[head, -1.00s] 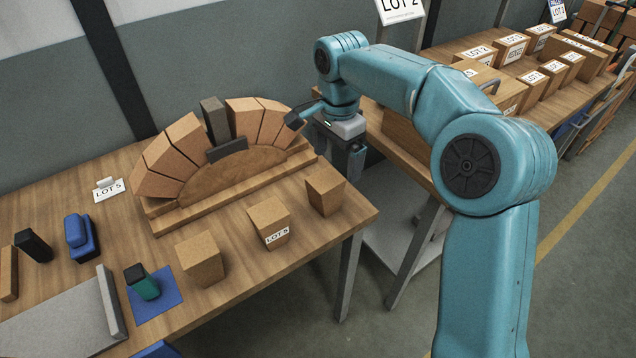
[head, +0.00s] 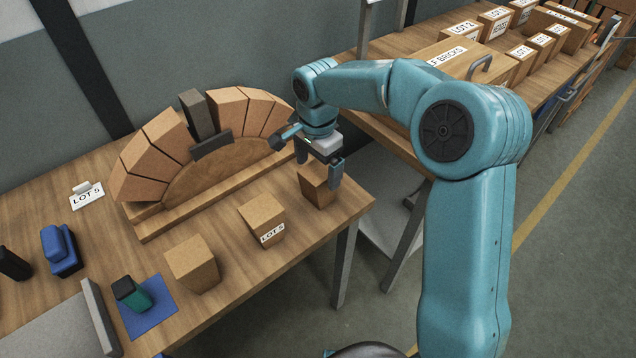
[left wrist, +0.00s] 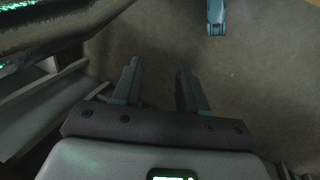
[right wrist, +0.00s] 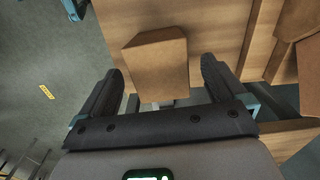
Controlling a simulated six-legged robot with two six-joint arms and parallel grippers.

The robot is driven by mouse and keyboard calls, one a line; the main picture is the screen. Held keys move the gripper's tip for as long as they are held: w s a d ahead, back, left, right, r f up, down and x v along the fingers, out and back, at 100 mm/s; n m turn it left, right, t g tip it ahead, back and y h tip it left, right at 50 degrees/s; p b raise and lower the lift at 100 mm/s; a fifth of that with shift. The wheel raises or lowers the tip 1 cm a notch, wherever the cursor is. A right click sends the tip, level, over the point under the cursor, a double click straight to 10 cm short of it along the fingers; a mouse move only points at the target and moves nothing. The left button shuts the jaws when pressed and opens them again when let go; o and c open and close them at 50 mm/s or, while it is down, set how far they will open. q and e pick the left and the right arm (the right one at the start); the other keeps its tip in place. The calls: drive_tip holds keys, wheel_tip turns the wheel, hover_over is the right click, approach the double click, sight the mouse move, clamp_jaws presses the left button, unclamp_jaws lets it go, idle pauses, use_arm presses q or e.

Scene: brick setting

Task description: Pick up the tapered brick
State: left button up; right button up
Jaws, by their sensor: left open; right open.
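Three loose tapered bricks stand along the front of the table. The right one (head: 316,188) is under my right gripper (head: 320,172), the middle one (head: 262,217) bears a LOT 5 label, and the left one (head: 192,264) is plain. In the right wrist view a tan tapered brick (right wrist: 157,62) lies ahead of and between the fingers of my open right gripper (right wrist: 168,88). I cannot tell whether the fingers touch it. My left gripper (left wrist: 156,82) is open and empty over the floor; it is not in the head view.
A brick arch with a dark keystone (head: 197,115) stands on a wooden form (head: 220,180) behind the bricks. A blue mat (head: 147,307) with a green and black object (head: 133,294) lies at left. A second table with boxes (head: 455,60) stands at right.

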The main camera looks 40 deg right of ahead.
drive_tip(key=shift+s+f, duration=0.15)
drive_tip(key=shift+f, duration=0.2)
wheel_tip(320, 180, down, 5)
drive_tip(key=shift+d+f, duration=0.1)
drive_tip(key=shift+f, duration=0.3)
drive_tip(key=shift+r, duration=0.1)
drive_tip(key=c, duration=1.3)
